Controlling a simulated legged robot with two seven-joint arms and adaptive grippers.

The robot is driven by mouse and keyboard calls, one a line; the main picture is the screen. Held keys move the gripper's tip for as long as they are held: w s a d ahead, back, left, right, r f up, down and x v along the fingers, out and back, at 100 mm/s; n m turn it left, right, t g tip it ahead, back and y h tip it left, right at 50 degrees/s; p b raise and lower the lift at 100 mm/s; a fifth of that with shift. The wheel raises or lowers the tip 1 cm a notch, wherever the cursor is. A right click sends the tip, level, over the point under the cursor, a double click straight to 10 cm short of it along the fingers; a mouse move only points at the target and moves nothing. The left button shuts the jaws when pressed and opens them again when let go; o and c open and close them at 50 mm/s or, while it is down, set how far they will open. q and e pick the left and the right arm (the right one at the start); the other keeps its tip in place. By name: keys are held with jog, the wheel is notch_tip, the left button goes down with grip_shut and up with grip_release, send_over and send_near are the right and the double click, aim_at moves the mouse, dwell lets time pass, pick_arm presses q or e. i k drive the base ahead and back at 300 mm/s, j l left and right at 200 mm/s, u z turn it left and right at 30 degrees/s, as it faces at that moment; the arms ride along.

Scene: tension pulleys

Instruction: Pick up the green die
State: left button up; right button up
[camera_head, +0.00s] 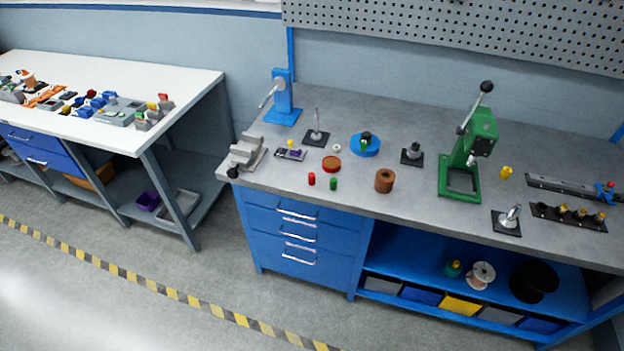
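A small green piece (333,184), which looks like the green die, stands upright near the front edge of the grey workbench top (420,222). A similar red piece (311,178) stands just left of it, apart from it. A brown cylinder (384,181) with a hole in its top stands to its right. A low red-brown round dish (331,163) lies behind it. Neither of my grippers shows in this view.
A green lever press (472,155) and a yellow cylinder (505,173) stand farther right. A grey vise (246,153) sits at the bench's left front corner. A white-topped table (95,75) stands left. Floor in front is clear.

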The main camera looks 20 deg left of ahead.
aim_at(333, 181)
jog(key=i+j, duration=0.1)
jog(key=i, duration=1.1)
jog(key=j+u, duration=0.05)
